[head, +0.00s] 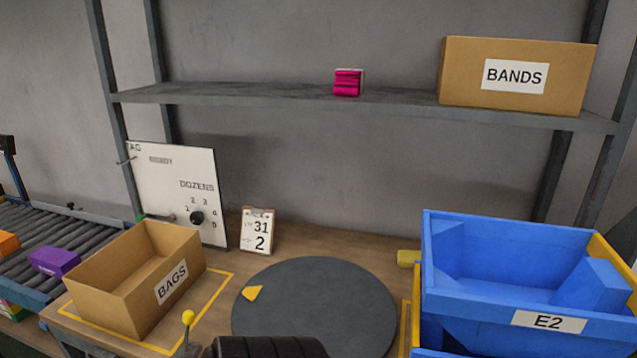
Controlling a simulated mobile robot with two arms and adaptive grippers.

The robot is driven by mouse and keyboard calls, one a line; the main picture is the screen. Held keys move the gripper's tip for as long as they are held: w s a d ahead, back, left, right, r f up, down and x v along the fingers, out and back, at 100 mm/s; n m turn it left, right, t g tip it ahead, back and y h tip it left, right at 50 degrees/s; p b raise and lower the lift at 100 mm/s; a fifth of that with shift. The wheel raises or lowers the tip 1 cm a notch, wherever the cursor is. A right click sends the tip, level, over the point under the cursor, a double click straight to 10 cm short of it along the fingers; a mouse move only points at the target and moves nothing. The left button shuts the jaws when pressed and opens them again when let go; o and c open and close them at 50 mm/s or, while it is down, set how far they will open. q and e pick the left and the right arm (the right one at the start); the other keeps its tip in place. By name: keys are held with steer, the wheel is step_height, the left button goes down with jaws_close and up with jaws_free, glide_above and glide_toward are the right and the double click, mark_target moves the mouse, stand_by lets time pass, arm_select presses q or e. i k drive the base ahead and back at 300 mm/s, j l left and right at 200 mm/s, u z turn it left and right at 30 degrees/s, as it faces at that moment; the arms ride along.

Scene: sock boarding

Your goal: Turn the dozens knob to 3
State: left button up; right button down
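The dozens knob (197,217) is a small black round knob low on the right side of a white upright panel (160,184). The word DOZENS is printed above it, and the numbers 1 to 5 are set around it. The knob's pointer is too small for me to tell which number it faces. A card (259,231) just right of the panel shows 31 above a large 2.
An open cardboard BAGS box (132,277) stands in front of the panel, close below the knob. A yellow-tipped lever (188,318) rises at the front. A dark round disc (330,308) lies mid-table. Blue E2 bins (470,325) stand right; a shelf (390,101) runs above.

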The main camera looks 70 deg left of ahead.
mark_target(196, 218)
steer(key=u, duration=3.25)
steer(key=i+j, duration=0.15)
steer(key=j, duration=0.15)
steer(key=i+j+z, duration=0.1)
steer(key=j, duration=0.2)
steer(key=i+j, duration=0.15)
steer(key=j, duration=0.15)
steer(key=i+j, duration=0.15)
steer(key=j, duration=0.15)
steer(key=z, duration=0.05)
